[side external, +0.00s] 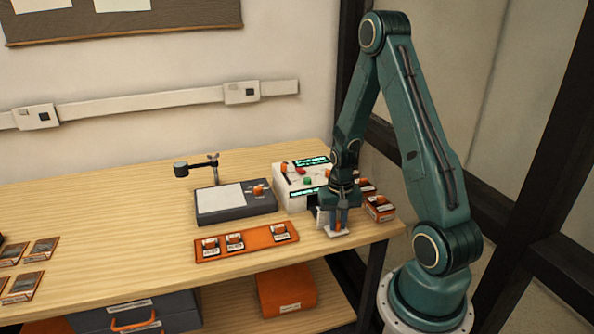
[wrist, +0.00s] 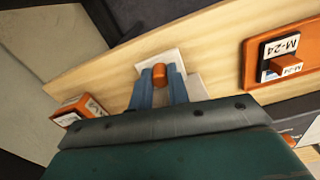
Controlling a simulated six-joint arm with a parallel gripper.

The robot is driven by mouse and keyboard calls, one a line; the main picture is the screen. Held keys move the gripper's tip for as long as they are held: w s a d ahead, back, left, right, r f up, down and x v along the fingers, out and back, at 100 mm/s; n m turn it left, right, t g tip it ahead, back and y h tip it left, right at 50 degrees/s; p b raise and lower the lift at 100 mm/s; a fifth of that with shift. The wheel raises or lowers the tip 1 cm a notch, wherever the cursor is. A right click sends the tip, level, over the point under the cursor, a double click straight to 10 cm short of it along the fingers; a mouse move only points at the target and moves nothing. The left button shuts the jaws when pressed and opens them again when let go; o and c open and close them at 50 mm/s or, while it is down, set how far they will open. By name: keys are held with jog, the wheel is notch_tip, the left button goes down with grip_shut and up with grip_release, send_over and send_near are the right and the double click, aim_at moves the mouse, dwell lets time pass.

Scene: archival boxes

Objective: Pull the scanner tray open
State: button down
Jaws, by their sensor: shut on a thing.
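The scanner (side external: 294,190) is a white box with lit green displays and coloured buttons, at the right of the bench in the side view. A white tray (side external: 336,234) juts out in front of it, near the bench's front edge; the tray also shows in the wrist view (wrist: 174,60). An orange handle (wrist: 161,75) stands up on the tray. My gripper (side external: 338,226) points down, with its two blue fingers (wrist: 160,78) shut on that handle. My gripper and wrist hide much of the tray and part of the scanner's front.
An orange holder strip (side external: 263,243) with several labelled cartridges lies left of the tray. A labelled orange box (side external: 379,208) stands to the right at the bench edge. A dark grey device (side external: 236,205) with a small post-mounted arm stands left of the scanner.

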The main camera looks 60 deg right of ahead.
jog(key=c, duration=1.3)
grip_release()
jog(key=shift+r, duration=0.2)
jog(key=shift+r, duration=6.75)
jog(key=shift+a+r, duration=0.1)
jog(key=a+r+n+t+h, duration=0.15)
jog(key=a+r+n, duration=0.35)
jog(key=a+r, duration=0.6)
jog(key=shift+s+a+r+n+t+y, duration=0.25)
jog(key=shift+s+a+r+n+t, duration=0.65)
jog(key=shift+a, duration=1.05)
jog(key=shift+s+a+r+n+t+y, duration=0.25)
jog(key=shift+s+a+r+n+t, duration=0.25)
jog(key=shift+s+a+n, duration=0.9)
jog(key=shift+s+a+r+n+t+y, duration=0.25)
jog(key=shift+s+a+r+n+t, duration=0.4)
jog(key=shift+s+a, duration=1.3)
